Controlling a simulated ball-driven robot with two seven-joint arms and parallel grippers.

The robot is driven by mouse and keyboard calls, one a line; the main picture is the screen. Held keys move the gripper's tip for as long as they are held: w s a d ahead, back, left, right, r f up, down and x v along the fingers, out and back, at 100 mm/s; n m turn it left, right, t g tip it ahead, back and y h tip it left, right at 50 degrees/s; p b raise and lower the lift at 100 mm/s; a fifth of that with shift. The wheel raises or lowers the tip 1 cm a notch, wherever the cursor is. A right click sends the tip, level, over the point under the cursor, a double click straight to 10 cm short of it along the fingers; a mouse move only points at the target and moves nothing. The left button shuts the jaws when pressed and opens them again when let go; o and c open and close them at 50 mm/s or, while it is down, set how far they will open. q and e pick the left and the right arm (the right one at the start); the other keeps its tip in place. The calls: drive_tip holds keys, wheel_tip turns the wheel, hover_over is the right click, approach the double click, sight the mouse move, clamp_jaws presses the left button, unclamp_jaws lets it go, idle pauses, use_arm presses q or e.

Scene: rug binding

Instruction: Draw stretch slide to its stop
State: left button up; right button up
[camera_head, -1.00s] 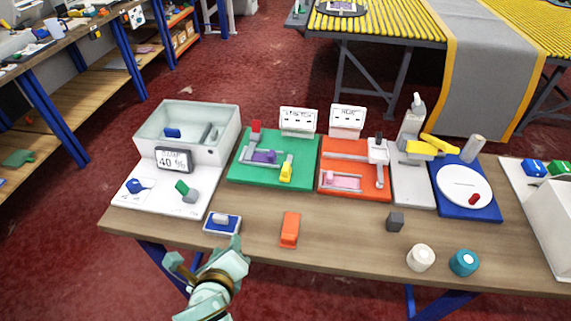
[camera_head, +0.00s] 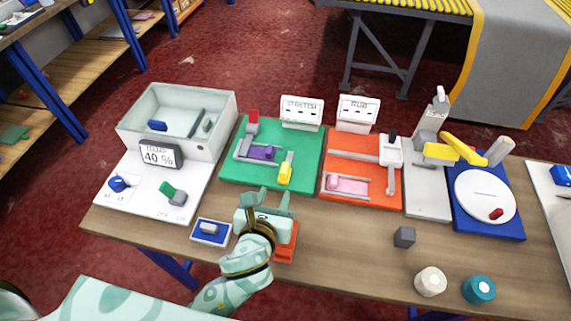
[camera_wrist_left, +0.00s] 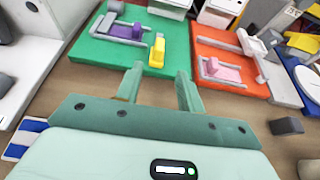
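Which part is the stretch slide is not marked. My left gripper (camera_head: 276,192) is in front of the board's near edge, over the table. In the left wrist view its two fingers (camera_wrist_left: 160,74) are apart and empty, and the yellow block (camera_wrist_left: 157,51) stands beyond the gap between them. My right gripper is not in view.
An orange block (camera_head: 287,246) lies partly hidden behind my left gripper. The orange-red board (camera_head: 333,196) stands right of the green one, a white station with a clear bin (camera_head: 133,208) left. A blue pad (camera_head: 199,237) and a dark cube (camera_head: 404,237) lie near the front.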

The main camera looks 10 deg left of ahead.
sight(284, 170)
use_arm(q)
drive_tip(key=b+x, duration=0.3)
drive_tip(key=x, duration=1)
drive_tip(key=shift+f+b, duration=0.15)
drive_tip(key=shift+b, duration=0.15)
clamp_jaws()
